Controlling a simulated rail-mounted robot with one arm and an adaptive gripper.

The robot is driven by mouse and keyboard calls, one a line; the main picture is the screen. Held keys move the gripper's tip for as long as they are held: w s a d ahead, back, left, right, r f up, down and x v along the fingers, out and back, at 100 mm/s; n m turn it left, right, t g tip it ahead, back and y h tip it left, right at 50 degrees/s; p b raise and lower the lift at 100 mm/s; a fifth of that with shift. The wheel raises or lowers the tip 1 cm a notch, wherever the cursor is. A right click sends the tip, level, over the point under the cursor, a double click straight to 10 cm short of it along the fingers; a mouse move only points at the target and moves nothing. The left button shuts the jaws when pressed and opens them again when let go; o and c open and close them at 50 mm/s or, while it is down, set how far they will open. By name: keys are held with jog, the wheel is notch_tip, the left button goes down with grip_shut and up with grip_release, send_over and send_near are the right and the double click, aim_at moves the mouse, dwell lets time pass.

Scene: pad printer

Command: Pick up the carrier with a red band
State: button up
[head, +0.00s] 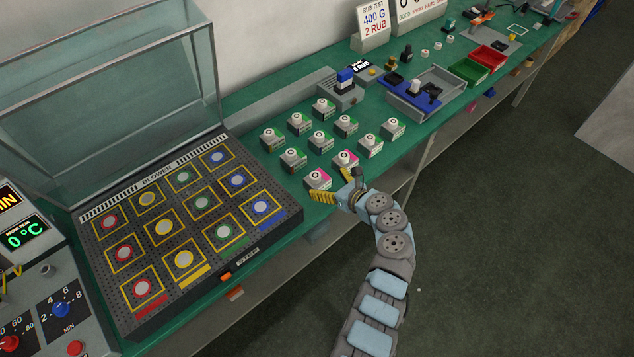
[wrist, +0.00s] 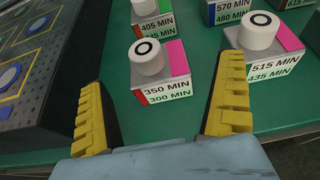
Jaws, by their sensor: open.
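Several pale block carriers stand in rows on the green bench, each topped by a white round piece with a black ring. The nearest carrier (head: 318,180) has a pink top patch. In the wrist view this carrier (wrist: 163,85) reads 350 MIN over 300 MIN, with a small red strip at the left of its front face. My gripper (head: 335,186) is open, with yellow fingers low over the bench's front edge. In the wrist view the carrier lies in the gap between the fingers, beyond their tips and apparently untouched.
A carrier reading 515 MIN (wrist: 268,66) stands close to the right finger. A carrier reading 405 MIN (wrist: 155,25) stands behind. The dark blower panel (head: 185,222) with framed coloured spots is to the left. A grey tray (head: 440,83) and a green bin (head: 468,71) stand further back.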

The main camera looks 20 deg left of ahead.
aim_at(321, 181)
jog(key=b+x, duration=0.1)
jog(key=x, duration=0.3)
jog(key=shift+s+a+f+b, duration=0.15)
jog(key=shift+f+b, duration=0.15)
jog(key=shift+b, duration=0.1)
jog(key=shift+a, duration=0.3)
jog(key=c, duration=1.2)
